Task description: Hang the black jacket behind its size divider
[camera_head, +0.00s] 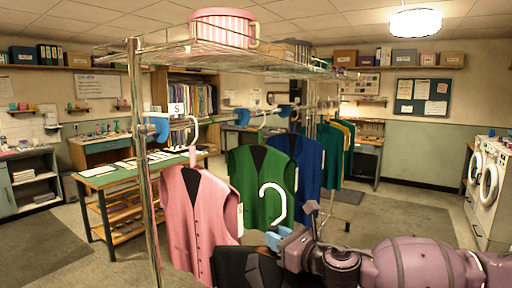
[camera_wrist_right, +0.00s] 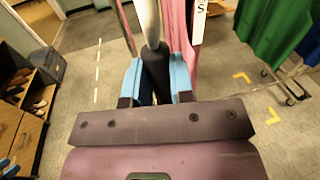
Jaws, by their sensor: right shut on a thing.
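My right gripper (camera_head: 278,238) is shut on the hanger of the black jacket (camera_head: 238,268), in front of the rail. The hanger's white hook (camera_head: 272,198) stands up above the blue fingers, apart from the rail. Most of the jacket is below the picture or behind my arm. In the right wrist view the blue fingers (camera_wrist_right: 155,85) close around a dark neck below the white hook (camera_wrist_right: 148,22). Blue size dividers (camera_head: 160,128) sit along the rail; a white card marked S (camera_head: 177,108) is at the left one. My left gripper is not in view.
A pink vest (camera_head: 198,220), green vest (camera_head: 262,185) and blue vest (camera_head: 308,165) hang on the rail, with more garments farther back. A chrome post (camera_head: 141,170) stands at the near left end. A wire shelf above the rail carries a pink striped box (camera_head: 222,28).

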